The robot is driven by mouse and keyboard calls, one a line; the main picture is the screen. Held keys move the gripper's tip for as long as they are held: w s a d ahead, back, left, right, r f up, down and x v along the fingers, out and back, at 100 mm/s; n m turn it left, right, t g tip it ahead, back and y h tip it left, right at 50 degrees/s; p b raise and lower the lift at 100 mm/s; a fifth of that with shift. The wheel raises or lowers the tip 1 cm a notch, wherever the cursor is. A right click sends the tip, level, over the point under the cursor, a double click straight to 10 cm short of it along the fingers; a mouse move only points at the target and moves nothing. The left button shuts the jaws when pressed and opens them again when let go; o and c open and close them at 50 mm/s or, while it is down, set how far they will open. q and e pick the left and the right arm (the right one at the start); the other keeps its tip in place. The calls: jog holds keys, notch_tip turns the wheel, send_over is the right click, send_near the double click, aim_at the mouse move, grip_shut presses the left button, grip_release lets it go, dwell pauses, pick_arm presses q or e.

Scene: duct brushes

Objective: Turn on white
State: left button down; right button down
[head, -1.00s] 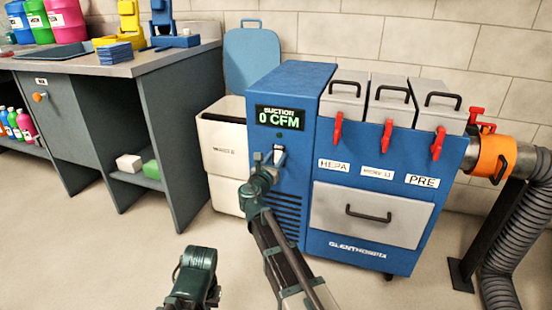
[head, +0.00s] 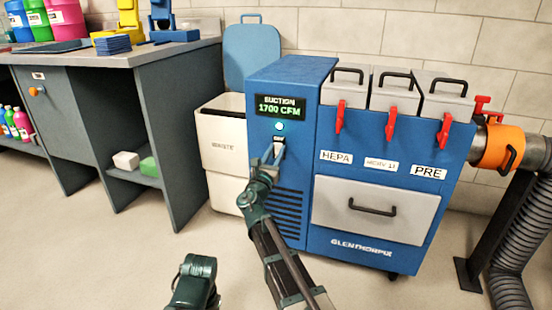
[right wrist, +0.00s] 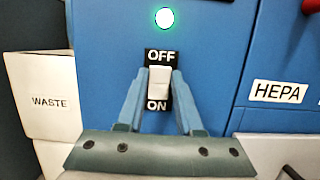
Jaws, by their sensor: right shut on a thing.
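The blue suction machine (head: 287,90) stands ahead, with a display (head: 280,106) that reads 1700 CFM. A lamp (head: 279,126) below the display glows green; it also shows in the right wrist view (right wrist: 165,17). Under it is a white switch (right wrist: 159,82) between the words OFF above and ON below. The fingers of my right gripper (right wrist: 159,95) are shut on the switch, one on each side, partly hiding its label plate. The same gripper shows in the head view (head: 273,156).
A white waste bin (head: 221,150) with a raised blue lid stands left of the machine. A grey workbench (head: 180,130) is farther left. An orange collar (head: 500,148) and grey hose (head: 518,250) are at the right. The floor in front is clear.

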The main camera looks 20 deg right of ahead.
jog(key=c, duration=0.6)
grip_release()
jog(key=shift+o, duration=0.2)
jog(key=b+v, duration=0.2)
jog(key=v, duration=1)
jog(key=shift+b, duration=0.4)
jog(key=shift+r, duration=0.1)
